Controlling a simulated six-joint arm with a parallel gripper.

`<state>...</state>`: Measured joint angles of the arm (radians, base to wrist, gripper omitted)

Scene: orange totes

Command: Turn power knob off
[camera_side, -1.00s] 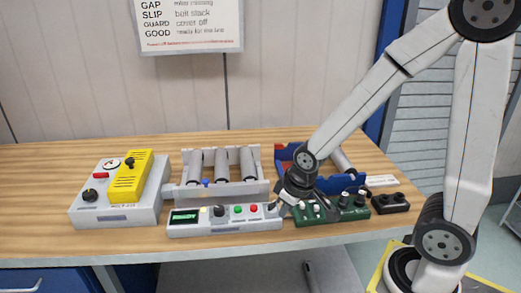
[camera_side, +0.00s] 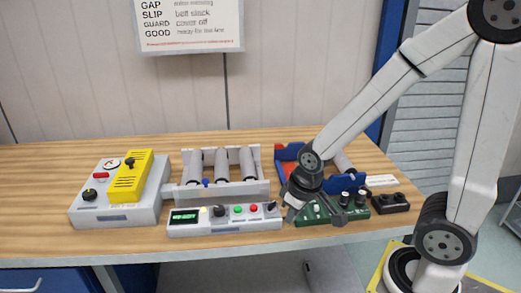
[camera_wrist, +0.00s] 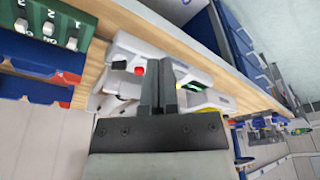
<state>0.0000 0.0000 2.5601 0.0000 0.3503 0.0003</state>
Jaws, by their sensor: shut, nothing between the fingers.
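A long grey control panel (camera_side: 225,226) lies near the table's front edge, with a small green display (camera_side: 184,217), a dark knob (camera_side: 218,210), a green button (camera_side: 238,209), a red button (camera_side: 253,208) and another dark knob (camera_side: 271,206) at its right end. No label is readable, so I cannot tell which knob is the power knob. My gripper (camera_side: 287,214) is just right of the right-end knob and appears apart from it. In the wrist view my gripper (camera_wrist: 162,64) is shut and empty, its dark fingers covering part of the grey panel (camera_wrist: 130,50).
A grey box (camera_side: 115,215) with a yellow cover (camera_side: 130,176) and black knob (camera_side: 89,194) stands left. A roller frame (camera_side: 215,187) is behind the panel. A green switch box (camera_side: 345,214), blue tray (camera_side: 348,184) and black block (camera_side: 390,203) are right. The table's far left is clear.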

